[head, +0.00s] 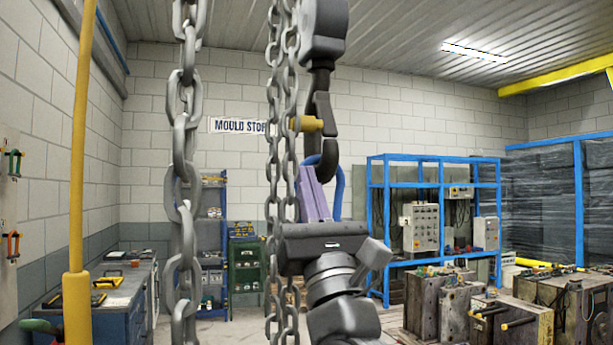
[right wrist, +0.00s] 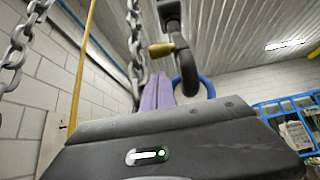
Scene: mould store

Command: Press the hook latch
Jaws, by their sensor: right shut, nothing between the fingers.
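A dark crane hook (head: 329,150) hangs from a black block (head: 323,30) in the upper middle of the head view. The hook also shows in the right wrist view (right wrist: 187,72). A yellow latch piece (head: 308,123) sticks out to the left of the hook's shank; it also shows in the right wrist view (right wrist: 162,49). My right gripper (head: 308,170) has purple fingers, pointing up and shut with nothing between them. Its tips appear just below the latch and beside the hook's curve, apart from the latch in the right wrist view (right wrist: 158,77). My left gripper is out of view.
A blue loop (head: 339,188) hangs at the hook, behind the fingers. Grey chains (head: 183,160) hang at the left and close beside my right gripper (head: 272,200). A yellow post (head: 78,170) stands left. A blue rack (head: 371,225) and mould blocks (head: 430,300) stand right.

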